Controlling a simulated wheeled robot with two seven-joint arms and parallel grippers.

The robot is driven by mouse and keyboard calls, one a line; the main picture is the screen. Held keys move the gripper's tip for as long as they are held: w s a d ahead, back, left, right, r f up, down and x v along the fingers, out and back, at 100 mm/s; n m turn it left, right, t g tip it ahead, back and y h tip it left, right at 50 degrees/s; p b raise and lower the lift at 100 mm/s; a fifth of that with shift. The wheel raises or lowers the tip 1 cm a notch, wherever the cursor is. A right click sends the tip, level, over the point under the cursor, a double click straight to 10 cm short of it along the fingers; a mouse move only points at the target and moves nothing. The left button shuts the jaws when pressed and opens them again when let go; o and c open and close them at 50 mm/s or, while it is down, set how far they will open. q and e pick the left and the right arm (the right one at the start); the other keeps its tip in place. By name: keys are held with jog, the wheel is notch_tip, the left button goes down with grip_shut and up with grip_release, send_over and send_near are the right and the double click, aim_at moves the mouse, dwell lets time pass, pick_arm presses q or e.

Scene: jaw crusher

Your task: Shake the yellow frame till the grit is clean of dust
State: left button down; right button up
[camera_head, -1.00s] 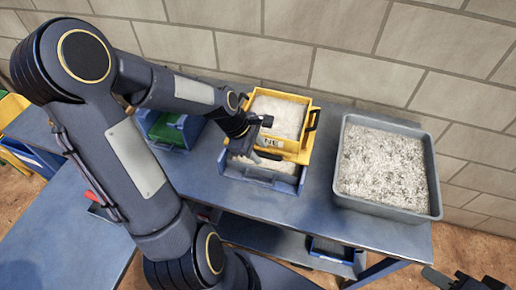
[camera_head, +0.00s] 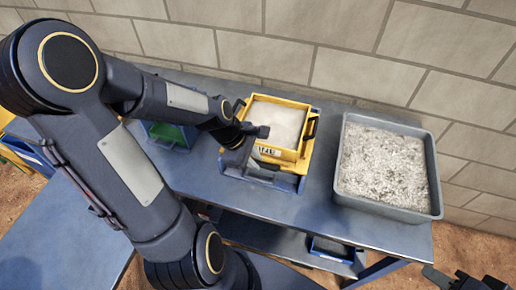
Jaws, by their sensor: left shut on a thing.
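The yellow frame (camera_head: 287,153) holds a layer of pale grit (camera_head: 274,121) and sits over a blue tray (camera_head: 287,183) on the blue bench. A label shows on its front wall. My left gripper (camera_head: 250,142) is at the left side of the yellow frame, shut on it; my fingers partly hide that side. The frame has a dark handle on its right side. My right gripper (camera_head: 462,281) shows only in part at the bottom right corner, away from the bench objects.
A large grey tray (camera_head: 436,180) of speckled grey-white grit stands to the right on the bench. A blue bin with green inside (camera_head: 170,133) stands to the left, partly behind my arm. A brick wall closes the back. A small blue tray (camera_head: 332,249) lies on the lower shelf.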

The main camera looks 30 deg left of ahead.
pick_arm(q)
jog(key=shift+s+d, duration=0.2)
jog(key=shift+s, duration=0.6)
jog(key=c, duration=1.4)
grip_release()
jog(key=shift+o, duration=0.2)
jog(key=v, duration=0.7)
jog(key=shift+s+r, duration=0.15)
jog(key=shift+r, duration=0.25)
jog(key=shift+a, duration=0.15)
